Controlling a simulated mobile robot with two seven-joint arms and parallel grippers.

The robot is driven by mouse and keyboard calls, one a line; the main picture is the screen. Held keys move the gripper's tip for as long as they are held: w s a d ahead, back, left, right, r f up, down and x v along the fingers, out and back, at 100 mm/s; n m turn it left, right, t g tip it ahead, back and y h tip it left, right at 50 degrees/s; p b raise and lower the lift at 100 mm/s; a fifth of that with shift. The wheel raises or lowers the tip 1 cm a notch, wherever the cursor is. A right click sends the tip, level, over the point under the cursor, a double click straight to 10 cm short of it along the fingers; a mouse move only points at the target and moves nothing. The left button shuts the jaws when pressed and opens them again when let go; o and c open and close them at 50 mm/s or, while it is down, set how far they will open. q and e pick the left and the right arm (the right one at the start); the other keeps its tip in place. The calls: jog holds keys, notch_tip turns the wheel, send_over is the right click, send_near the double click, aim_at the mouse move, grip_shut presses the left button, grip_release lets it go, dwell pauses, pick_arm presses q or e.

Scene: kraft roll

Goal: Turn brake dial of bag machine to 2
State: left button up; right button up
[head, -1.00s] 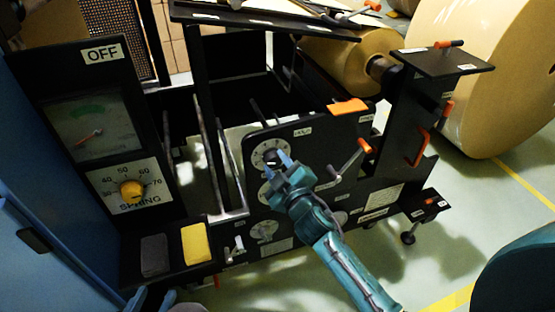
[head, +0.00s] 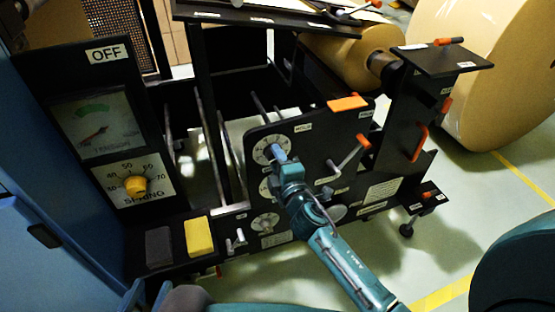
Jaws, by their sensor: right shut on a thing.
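A black machine panel carries several round white dials. The upper dial (head: 262,156) has a ring of marks; its label is too small to read. My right gripper (head: 278,153) is at this upper dial, its fingers shut on the knob at the centre. The fingers hide the knob and its pointer, so I cannot tell the setting. A second dial (head: 265,188) below is partly hidden by my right gripper. A lower dial (head: 264,222) is uncovered. My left gripper (head: 148,292) is at the bottom left edge, its fingertips apart, away from the panel.

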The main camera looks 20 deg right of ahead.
dwell(0.5)
jog(key=o, duration=1)
jog(key=s+r, duration=0.1)
jog(key=s, duration=1.2)
jog(key=shift+d, duration=0.2)
